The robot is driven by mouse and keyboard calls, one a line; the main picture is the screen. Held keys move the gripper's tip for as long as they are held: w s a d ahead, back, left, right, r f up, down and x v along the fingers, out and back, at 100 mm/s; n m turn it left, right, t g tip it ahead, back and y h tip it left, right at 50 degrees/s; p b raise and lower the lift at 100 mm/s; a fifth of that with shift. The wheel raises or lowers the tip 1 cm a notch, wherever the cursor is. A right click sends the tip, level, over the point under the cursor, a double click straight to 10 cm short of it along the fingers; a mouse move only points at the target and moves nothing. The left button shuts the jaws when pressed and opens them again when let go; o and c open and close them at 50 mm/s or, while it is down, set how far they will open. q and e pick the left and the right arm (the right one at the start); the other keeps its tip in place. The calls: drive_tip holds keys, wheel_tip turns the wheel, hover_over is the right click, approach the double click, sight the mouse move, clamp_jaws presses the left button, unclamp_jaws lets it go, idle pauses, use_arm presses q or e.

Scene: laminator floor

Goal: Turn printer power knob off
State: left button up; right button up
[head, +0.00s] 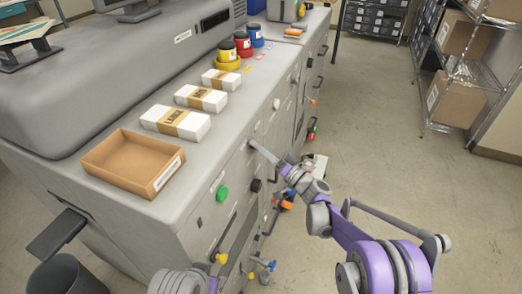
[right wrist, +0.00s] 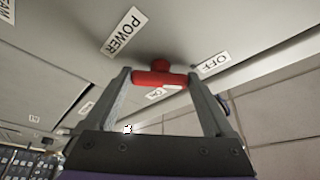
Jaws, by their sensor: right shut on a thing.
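The power knob (right wrist: 158,78) is a red bar handle on the grey printer's front panel (head: 215,170). In the right wrist view it lies nearly level, with a pale mark near its right end. A POWER label (right wrist: 122,30) is at its upper left and an OFF label (right wrist: 214,62) at its right. Another small label, partly hidden, is just below it. My right gripper (right wrist: 159,77) is shut on the knob, one finger at each end of the bar. In the head view my right gripper (head: 262,152) reaches the panel and the knob is hidden. My left gripper is out of view.
A green button (head: 222,194) and a black knob (head: 256,185) are on the panel near my right arm. An open cardboard tray (head: 108,178) and several white boxes (head: 176,122) lie on the printer top. Clear floor (head: 385,165) extends to the right, before wire shelves (head: 465,75).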

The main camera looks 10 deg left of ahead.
drive_tip(key=shift+n+y, duration=0.3)
drive_tip(key=shift+n, duration=0.5)
drive_tip(key=o, duration=1.1)
drive_tip(key=b+v, duration=0.1)
drive_tip(key=v, duration=1)
drive_tip(key=shift+w, duration=0.15)
